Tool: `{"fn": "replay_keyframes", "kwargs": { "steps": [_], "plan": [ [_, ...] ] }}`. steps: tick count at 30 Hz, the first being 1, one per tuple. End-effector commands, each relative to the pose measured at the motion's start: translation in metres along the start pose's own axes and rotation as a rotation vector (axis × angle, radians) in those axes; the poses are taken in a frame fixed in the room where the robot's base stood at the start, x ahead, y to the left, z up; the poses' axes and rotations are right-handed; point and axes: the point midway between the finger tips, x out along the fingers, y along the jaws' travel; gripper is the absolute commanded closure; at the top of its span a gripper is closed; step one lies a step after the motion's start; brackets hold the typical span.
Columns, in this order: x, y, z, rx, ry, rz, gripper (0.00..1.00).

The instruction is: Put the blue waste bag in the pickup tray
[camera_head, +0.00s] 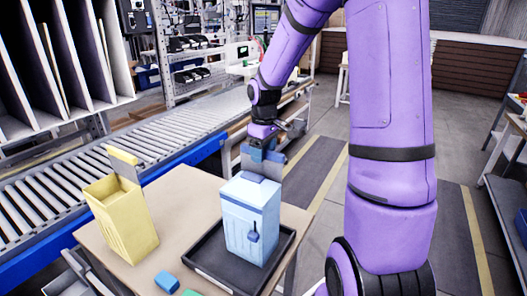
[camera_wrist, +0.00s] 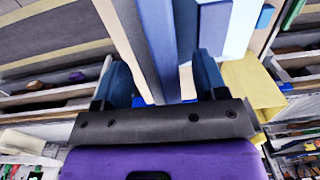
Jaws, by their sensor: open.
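The light blue waste bag (camera_head: 240,218), a boxy upright bag with a darker blue tag on its front, stands in the black pickup tray (camera_head: 209,275) on the table. My gripper (camera_head: 262,158) is open just above and behind the bag's raised top flap. In the wrist view my gripper (camera_wrist: 163,80) has its two blue fingers spread, with a blue panel (camera_wrist: 160,40) of the bag between them. Whether either finger touches it I cannot tell. The bag's far side and its base behind the tray rim are hidden.
A yellow bag (camera_head: 125,220) stands on the wooden table (camera_head: 178,205) left of the tray. A small blue item (camera_head: 167,282) and a green one (camera_head: 191,293) lie at the table's front. A roller conveyor (camera_head: 130,150) runs behind.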

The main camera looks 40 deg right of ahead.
Motion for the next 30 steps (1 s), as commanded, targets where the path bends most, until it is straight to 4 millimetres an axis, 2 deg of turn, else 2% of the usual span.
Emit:
{"fn": "replay_keyframes", "kwargs": {
  "steps": [5, 12, 18, 26, 30],
  "plan": [
    [-0.020, 0.001, -0.001, 0.001, 0.003, 0.004, 0.34],
    [-0.068, 0.000, -0.001, 0.000, 0.004, 0.004, 0.34],
    [-0.101, 0.000, -0.001, 0.001, 0.003, 0.002, 0.34],
    [-0.122, -0.003, 0.000, 0.001, 0.002, 0.005, 0.34],
    [-0.137, -0.023, 0.007, 0.023, 0.018, 0.038, 0.34]
  ]
}}
